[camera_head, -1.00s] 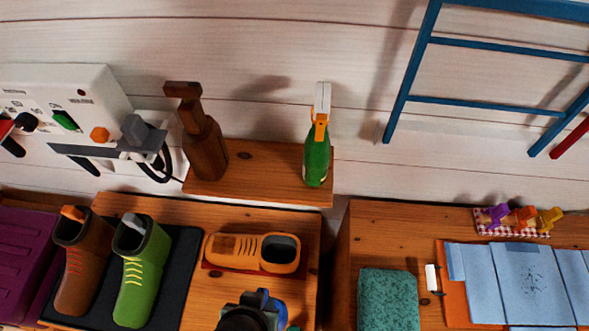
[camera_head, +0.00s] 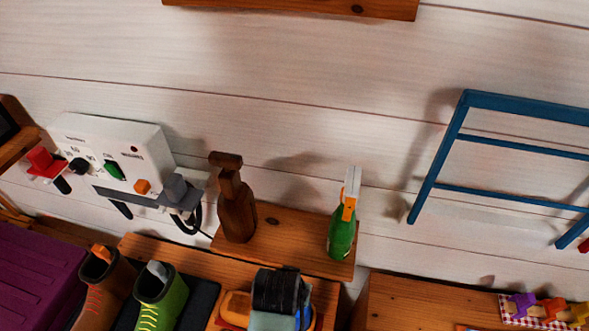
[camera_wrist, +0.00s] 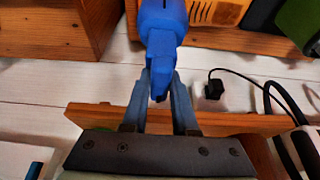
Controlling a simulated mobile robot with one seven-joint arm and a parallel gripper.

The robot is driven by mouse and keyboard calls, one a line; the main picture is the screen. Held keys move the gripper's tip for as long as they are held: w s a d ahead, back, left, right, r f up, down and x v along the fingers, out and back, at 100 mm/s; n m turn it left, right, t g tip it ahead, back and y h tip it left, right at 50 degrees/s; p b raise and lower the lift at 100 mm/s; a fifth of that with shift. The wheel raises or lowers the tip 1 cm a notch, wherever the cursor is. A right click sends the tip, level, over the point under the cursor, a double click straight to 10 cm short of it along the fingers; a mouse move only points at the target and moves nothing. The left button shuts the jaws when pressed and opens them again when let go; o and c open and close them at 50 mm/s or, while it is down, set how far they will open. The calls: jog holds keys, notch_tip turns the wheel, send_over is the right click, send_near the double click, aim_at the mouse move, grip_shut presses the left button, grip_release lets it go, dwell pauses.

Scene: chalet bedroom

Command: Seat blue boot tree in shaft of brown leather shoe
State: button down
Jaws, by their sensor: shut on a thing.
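My gripper (camera_wrist: 160,88) is shut on the blue boot tree (camera_wrist: 164,28), which stretches away from the fingers in the wrist view. In the head view my arm's dark end hides most of the gripper. A sliver of blue shows beside it. A brown boot (camera_head: 102,285) stands at the lower left with an orange piece (camera_head: 102,253) in its shaft. An orange-tan low shoe (camera_head: 237,305) lies on the front wooden top, mostly behind my arm; part of it shows in the wrist view (camera_wrist: 222,12). I cannot tell which is the task's shoe.
A green boot (camera_head: 162,300) with a grey piece in it stands beside the brown boot on a dark mat. A raised shelf (camera_head: 285,245) holds a brown bottle (camera_head: 238,210) and a green spray bottle (camera_head: 342,232). A purple box (camera_head: 40,275) is at the left.

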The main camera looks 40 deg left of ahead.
jog(key=shift+w+a+r, duration=0.15)
jog(key=shift+w+a, duration=0.2)
jog(key=shift+w, duration=0.3)
jog(key=shift+f+p, duration=0.45)
jog(key=shift+f, duration=3.1)
jog(key=shift+f, duration=0.2)
jog(key=c, duration=0.7)
grip_release()
jog(key=shift+r, duration=0.1)
jog(key=v, duration=1.2)
jog(key=shift+d, duration=0.1)
